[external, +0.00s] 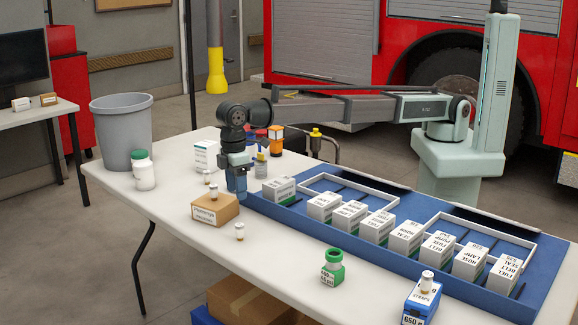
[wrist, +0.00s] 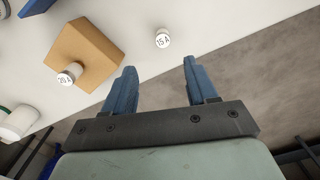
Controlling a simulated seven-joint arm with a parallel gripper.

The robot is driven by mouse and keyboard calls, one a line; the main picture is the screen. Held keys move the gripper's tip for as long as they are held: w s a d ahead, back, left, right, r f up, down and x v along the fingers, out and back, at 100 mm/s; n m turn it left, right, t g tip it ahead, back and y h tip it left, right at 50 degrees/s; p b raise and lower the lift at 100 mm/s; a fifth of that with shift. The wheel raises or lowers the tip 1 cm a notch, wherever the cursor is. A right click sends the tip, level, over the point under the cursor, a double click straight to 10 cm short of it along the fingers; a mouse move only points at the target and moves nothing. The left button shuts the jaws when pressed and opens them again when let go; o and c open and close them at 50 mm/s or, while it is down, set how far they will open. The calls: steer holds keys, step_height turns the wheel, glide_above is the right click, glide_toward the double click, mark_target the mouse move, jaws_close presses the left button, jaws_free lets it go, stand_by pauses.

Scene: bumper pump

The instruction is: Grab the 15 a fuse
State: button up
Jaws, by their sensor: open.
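The 15 A fuse (wrist: 163,40), a small white cylinder with a labelled round top, stands upright on the white table, and it also shows in the external view (external: 239,232) in front of the cardboard box. My gripper (wrist: 159,66) is open and empty, with its blue fingers apart. The fuse appears beyond the fingertips, between their lines, in the wrist view. In the external view my gripper (external: 237,190) points down above the table, behind the fuse and near the blue tray's left end. Nothing hides the fuse.
A 20 A fuse (wrist: 68,74) stands on the cardboard box (external: 219,212) beside the 15 A fuse. A blue tray (external: 395,262) with several labelled boxes fills the right side. A green bottle (external: 332,268) stands in front. The table around the fuse is clear.

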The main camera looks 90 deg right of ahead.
mark_target(239, 224)
step_height(239, 224, down, 9)
steer(key=m, duration=1.8)
steer(key=shift+w+a+r, duration=0.1)
steer(key=shift+r, duration=0.1)
steer(key=shift+s+f, duration=0.2)
steer(key=shift+f, duration=2.4)
jaws_close()
steer(key=shift+r, duration=0.15)
